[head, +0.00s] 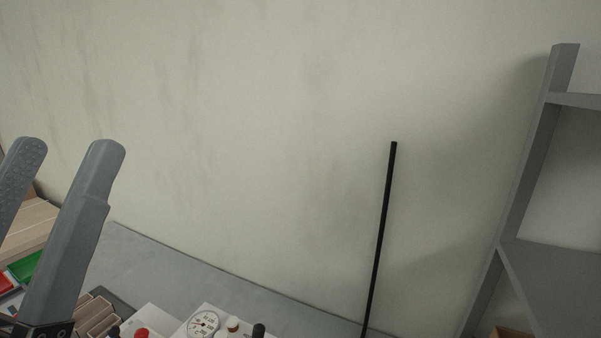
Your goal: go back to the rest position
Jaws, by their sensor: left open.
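My left gripper (66,152) stands at the left edge with its two grey fingers pointing up. The fingers are apart, with nothing between them. It is in front of the grey work surface and the wall. My right gripper is not in the picture.
A grey work surface (150,250) runs along the wall. A white machine with a dial gauge (203,323) is at the bottom. A thin black rod (382,230) rises right of it. A grey shelf rack (525,180) stands at right. Green (25,267) and red bins sit at left.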

